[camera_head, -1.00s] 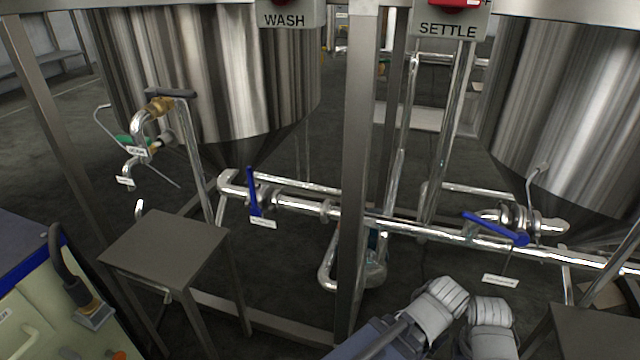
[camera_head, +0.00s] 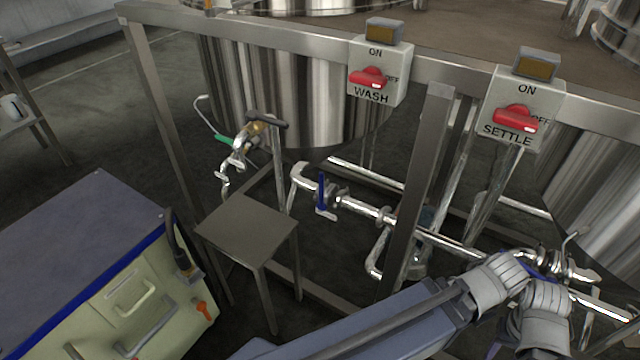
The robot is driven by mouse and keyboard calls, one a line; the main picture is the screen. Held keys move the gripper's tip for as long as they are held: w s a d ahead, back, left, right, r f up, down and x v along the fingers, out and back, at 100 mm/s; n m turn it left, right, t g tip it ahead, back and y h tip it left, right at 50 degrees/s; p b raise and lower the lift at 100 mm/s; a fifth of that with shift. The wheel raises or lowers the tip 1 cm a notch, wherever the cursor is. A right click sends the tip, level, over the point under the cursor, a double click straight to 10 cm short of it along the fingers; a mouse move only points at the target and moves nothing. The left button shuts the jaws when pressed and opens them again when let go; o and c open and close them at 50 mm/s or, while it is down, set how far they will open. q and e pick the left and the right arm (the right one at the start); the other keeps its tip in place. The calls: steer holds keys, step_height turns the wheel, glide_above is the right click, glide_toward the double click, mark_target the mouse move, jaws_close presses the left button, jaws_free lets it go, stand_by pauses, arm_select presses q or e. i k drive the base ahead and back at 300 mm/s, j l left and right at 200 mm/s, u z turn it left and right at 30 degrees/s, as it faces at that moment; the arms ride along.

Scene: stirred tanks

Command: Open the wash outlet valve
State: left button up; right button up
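The wash outlet valve has a blue lever handle (camera_head: 321,191) on the steel pipe below the wash tank (camera_head: 290,95). The handle stands steeply in the picture, crosswise to the pipe, with a white tag at its lower end. My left arm comes in from the bottom, and its grey gripper (camera_head: 510,279) is far right of this handle, apart from it. My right gripper (camera_head: 545,303) appears close beside the left one. Both overlap the settle-side valve in view; contact cannot be told. Their finger gaps are not clear.
A steel frame post (camera_head: 412,195) stands right of the wash valve. A small steel table (camera_head: 247,226) stands in front and left of it. A machine with a blue edge (camera_head: 90,250) fills the lower left. WASH (camera_head: 380,75) and SETTLE (camera_head: 520,110) switch boxes hang on the frame rail.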

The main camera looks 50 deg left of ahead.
mark_target(321, 205)
steer(key=j+u, duration=0.15)
steer(key=u, duration=0.25)
steer(key=i+j+u, duration=0.1)
steer(key=u, duration=0.25)
steer(key=j+u, duration=0.1)
steer(key=u, duration=0.3)
steer(key=i+u, duration=0.1)
steer(key=u, duration=0.25)
